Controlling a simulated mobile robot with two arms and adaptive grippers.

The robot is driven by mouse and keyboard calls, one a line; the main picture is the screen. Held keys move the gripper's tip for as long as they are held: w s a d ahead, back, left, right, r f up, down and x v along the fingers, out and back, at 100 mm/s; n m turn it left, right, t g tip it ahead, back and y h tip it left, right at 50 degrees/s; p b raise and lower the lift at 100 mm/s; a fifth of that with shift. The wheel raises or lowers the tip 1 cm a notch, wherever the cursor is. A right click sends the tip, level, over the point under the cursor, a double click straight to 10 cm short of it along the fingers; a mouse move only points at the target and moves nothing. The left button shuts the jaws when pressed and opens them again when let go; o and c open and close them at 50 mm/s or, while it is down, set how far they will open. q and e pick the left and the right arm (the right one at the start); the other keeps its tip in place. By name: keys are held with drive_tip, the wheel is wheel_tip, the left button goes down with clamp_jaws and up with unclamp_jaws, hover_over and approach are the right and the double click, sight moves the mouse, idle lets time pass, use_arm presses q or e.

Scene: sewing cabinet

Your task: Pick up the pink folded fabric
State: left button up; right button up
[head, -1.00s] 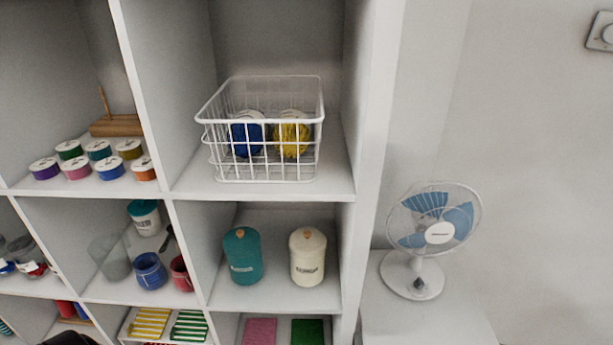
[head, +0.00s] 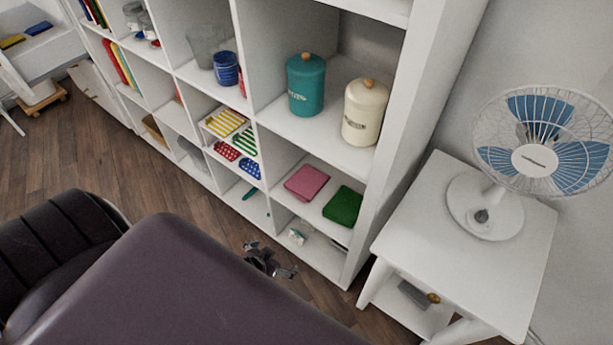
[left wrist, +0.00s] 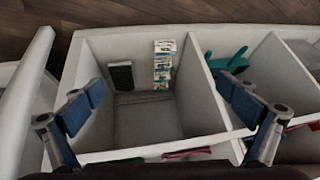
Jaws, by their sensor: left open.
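The pink folded fabric (head: 306,183) lies flat in a lower compartment of the white shelf, left of a green folded fabric (head: 343,206). A pink strip, likely the same fabric (left wrist: 187,153), shows at the lower edge of the left wrist view, mostly cut off. My left gripper (head: 268,262) is low in front of the shelf, below and left of the pink fabric and apart from it. In the left wrist view its two fingers (left wrist: 163,103) are spread wide with nothing between them. My right gripper is not in view.
The bottom compartment holds small boxes (left wrist: 164,65); a teal item (left wrist: 230,62) lies beside it. Teal (head: 306,85) and cream canisters (head: 364,112) stand above the fabrics. A white side table (head: 470,245) with a fan (head: 535,160) stands right. Wooden floor (head: 190,190) is open in front.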

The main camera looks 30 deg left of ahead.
use_arm(q)
drive_tip(key=w+a+r+t+b, duration=0.2)
drive_tip(key=w+r+b, duration=0.2)
drive_tip(key=w, duration=0.5)
drive_tip(key=n+t+b, duration=0.1)
drive_tip(key=t+b, duration=0.2)
approach(304, 184)
drive_tip(key=shift+w+f, duration=0.25)
drive_tip(key=shift+f, duration=0.95)
drive_tip(key=shift+w+a+n+t, duration=0.15)
drive_tip(key=shift+w+n+t, duration=0.15)
drive_tip(key=shift+w, duration=0.95)
drive_tip(key=shift+w+f+b, duration=0.2)
drive_tip(key=shift+w+b, duration=0.15)
drive_tip(key=b+x, duration=0.1)
drive_tip(key=x, duration=0.2)
drive_tip(key=shift+w+a+f+b, duration=0.15)
drive_tip(key=shift+w+a+b, duration=0.05)
drive_tip(key=shift+w+b, duration=0.15)
drive_tip(key=shift+w+f, duration=0.25)
drive_tip(key=shift+w, duration=0.3)
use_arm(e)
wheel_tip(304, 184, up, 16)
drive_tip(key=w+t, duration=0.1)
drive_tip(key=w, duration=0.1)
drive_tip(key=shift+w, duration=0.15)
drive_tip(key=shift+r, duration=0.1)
use_arm(q)
drive_tip(key=c, duration=0.8)
